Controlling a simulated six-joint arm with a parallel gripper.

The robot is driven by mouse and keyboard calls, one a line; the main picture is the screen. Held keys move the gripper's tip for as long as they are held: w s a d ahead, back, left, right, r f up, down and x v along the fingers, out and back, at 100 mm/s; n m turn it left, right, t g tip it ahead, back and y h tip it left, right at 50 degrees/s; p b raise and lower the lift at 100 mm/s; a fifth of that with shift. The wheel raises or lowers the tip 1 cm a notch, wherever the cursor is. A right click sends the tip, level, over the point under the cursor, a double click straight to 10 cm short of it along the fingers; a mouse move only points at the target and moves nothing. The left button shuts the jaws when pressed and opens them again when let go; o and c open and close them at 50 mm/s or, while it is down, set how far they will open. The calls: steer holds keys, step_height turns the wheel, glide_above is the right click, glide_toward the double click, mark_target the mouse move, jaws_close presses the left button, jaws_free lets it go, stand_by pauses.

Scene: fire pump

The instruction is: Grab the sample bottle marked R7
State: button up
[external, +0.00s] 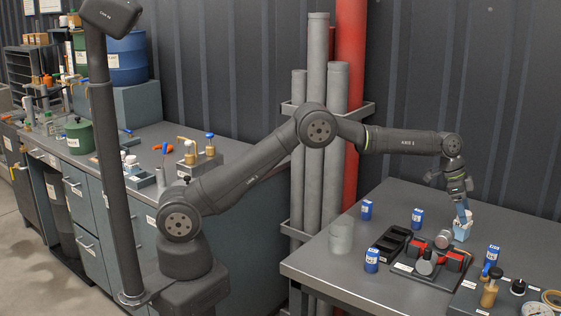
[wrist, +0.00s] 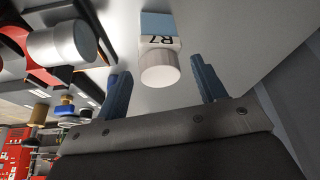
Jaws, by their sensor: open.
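The sample bottle marked R7 (wrist: 160,42) shows in the wrist view with a white cap, a white label band and a light blue part. It also shows in the external view as a pale blue and white item (external: 461,232) on the right-hand table. My gripper (wrist: 160,66) is open, with one blue finger on each side of the bottle's capped end in the wrist view. Clear gaps show between the fingers and the bottle. In the external view my gripper (external: 463,212) points down at the bottle and partly covers it. I cannot tell how far the fingertips reach along it.
A red and black holder (external: 452,258) with a metal cylinder (external: 443,239) stands close to the left of the bottle. Several blue-and-white small containers, such as one (external: 417,218), stand around. A black tray (external: 390,243) and a grey cup (external: 341,236) are further left. Bare tabletop lies behind the bottle.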

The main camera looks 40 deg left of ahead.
jaws_close()
stand_by(0.3)
stand_by(0.3)
